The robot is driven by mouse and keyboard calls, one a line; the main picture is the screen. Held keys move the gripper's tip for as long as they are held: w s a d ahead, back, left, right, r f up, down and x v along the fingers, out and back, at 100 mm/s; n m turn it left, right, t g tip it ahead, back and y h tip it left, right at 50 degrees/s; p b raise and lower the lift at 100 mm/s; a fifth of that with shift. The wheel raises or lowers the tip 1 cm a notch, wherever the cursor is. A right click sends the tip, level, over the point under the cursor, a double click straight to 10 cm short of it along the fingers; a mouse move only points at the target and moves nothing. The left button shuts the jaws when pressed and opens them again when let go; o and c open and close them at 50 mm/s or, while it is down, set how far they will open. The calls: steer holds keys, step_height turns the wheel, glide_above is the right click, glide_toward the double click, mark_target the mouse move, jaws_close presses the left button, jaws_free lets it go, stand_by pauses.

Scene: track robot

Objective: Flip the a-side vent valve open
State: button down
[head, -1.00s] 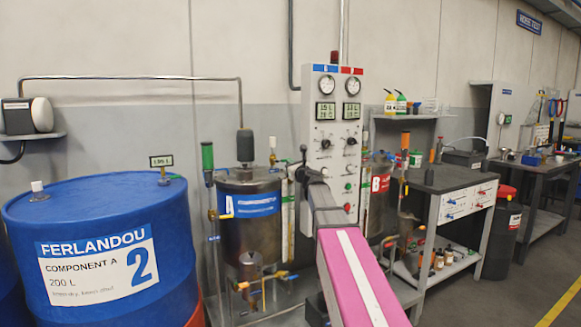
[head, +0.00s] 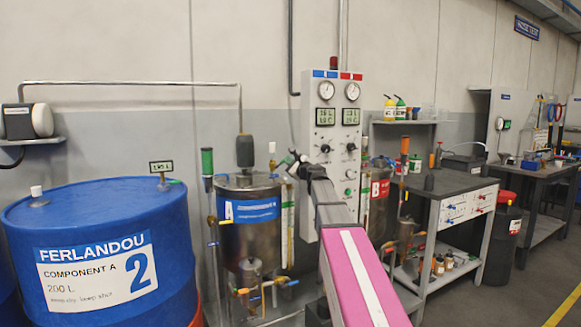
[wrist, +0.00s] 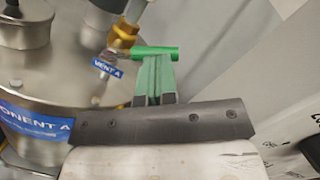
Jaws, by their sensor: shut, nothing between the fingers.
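The a-side vent valve shows in the wrist view with a brass body (wrist: 125,33), a blue VENT A tag (wrist: 106,67) and a bright green handle (wrist: 157,52) lying roughly crosswise. My gripper (wrist: 154,78) is shut and empty. Its pale green fingers reach up to the handle; I cannot tell whether they touch it. In the head view my gripper (head: 294,158) is small, beside the upper right of the metal A tank (head: 250,238). The valve is too small there to make out its handle.
The grey gauge panel (head: 311,120) stands close to the right of my gripper. A sight tube (head: 288,212) stands beside the A tank. A blue drum (head: 100,225) is at left, the B tank (head: 377,210) and a workbench (head: 450,182) at right.

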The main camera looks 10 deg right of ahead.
steer(key=r+n, duration=0.1)
steer(key=n, duration=0.1)
steer(key=a+n+g, duration=0.1)
steer(key=n, duration=0.2)
steer(key=a+r+n, duration=0.1)
steer(key=n, duration=0.2)
steer(key=shift+s+a+r+g, duration=0.15)
steer(key=shift+s+r+g, duration=0.15)
steer(key=shift+s, duration=0.15)
